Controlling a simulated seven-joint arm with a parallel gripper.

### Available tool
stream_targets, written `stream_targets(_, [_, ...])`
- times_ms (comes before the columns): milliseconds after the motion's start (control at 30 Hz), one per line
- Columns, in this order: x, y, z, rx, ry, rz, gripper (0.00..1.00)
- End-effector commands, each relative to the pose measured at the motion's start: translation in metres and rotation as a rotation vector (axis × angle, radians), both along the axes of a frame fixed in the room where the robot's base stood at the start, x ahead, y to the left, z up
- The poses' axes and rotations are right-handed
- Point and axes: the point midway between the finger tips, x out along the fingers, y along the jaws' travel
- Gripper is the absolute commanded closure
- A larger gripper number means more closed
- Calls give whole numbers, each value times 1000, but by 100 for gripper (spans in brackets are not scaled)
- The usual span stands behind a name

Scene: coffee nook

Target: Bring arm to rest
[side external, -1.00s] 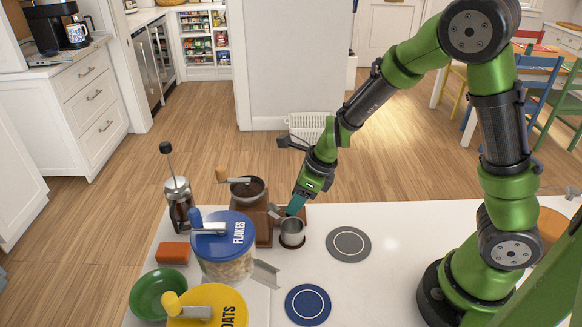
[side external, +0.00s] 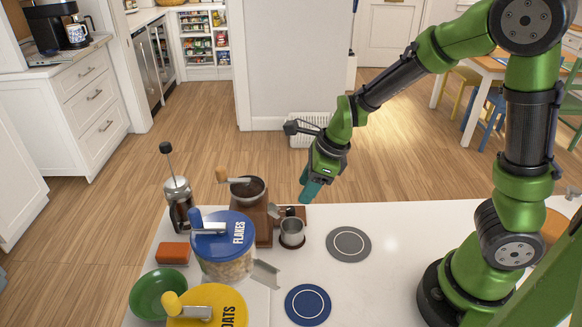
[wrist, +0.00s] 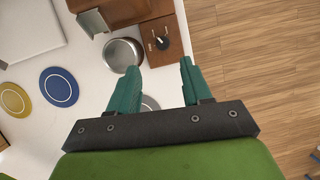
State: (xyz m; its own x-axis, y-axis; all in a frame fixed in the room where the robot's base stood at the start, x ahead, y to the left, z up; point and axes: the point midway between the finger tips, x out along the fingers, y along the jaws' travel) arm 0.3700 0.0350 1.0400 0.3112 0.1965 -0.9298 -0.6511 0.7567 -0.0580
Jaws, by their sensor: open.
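My gripper (side external: 311,189) is raised above the back edge of the white counter, a little right of a metal cup (side external: 292,232). In the wrist view its two teal fingers (wrist: 164,88) stand apart with nothing between them. The metal cup (wrist: 122,55) stands on the counter beside a small brown box with a dark knob (wrist: 160,41), apart from the fingers. A coffee grinder (side external: 250,215) with a wooden-handled crank stands just left of the cup.
A grey coaster (side external: 348,243) and a blue coaster (side external: 307,304) lie on the counter. A French press (side external: 179,203), FLAKES jar (side external: 224,250), OATS jar (side external: 207,309), green bowl (side external: 158,294) and orange block (side external: 173,253) crowd the left.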

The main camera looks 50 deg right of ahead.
Motion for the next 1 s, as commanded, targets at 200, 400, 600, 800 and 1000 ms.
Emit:
stream_targets(200, [-36,22,22,-128,-117,676,51])
stream_targets(400, [-77,27,74,-344,-372,1336,51])
stream_targets(600, [-117,15,121,-708,-543,1799,51])
stream_targets(800, [-134,3,147,-921,-558,1839,51])
stream_targets(1000, [-134,-3,155,-961,-562,1800,51])
